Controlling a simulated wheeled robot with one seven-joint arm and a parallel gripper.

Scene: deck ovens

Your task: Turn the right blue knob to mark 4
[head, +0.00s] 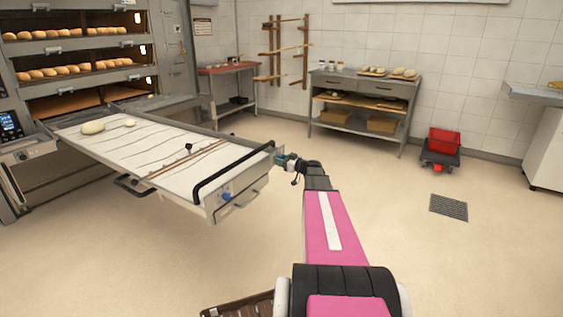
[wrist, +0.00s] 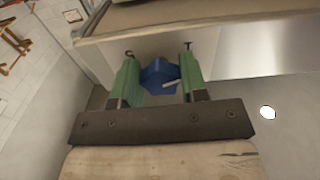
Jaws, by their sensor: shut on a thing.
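The right blue knob (wrist: 158,71) sits on the grey front panel (wrist: 204,44) and shows between my fingers in the wrist view. A short white pointer line (wrist: 170,83) on it points toward the lower right of that picture. My gripper (wrist: 158,62) is shut on the knob, with one green finger on each side. Small dark marks show on the panel near both fingertips, too blurred to read surely; other marks are hidden. In the head view my gripper (head: 281,160) is at the right end of the loader's front panel and hides this knob. The left blue knob (head: 226,196) is clear.
The loader (head: 150,150) has a black bar handle (head: 220,176) along its front edge and dough pieces on its pale belt. Deck ovens with bread stand at the left. The floor at right is mostly free.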

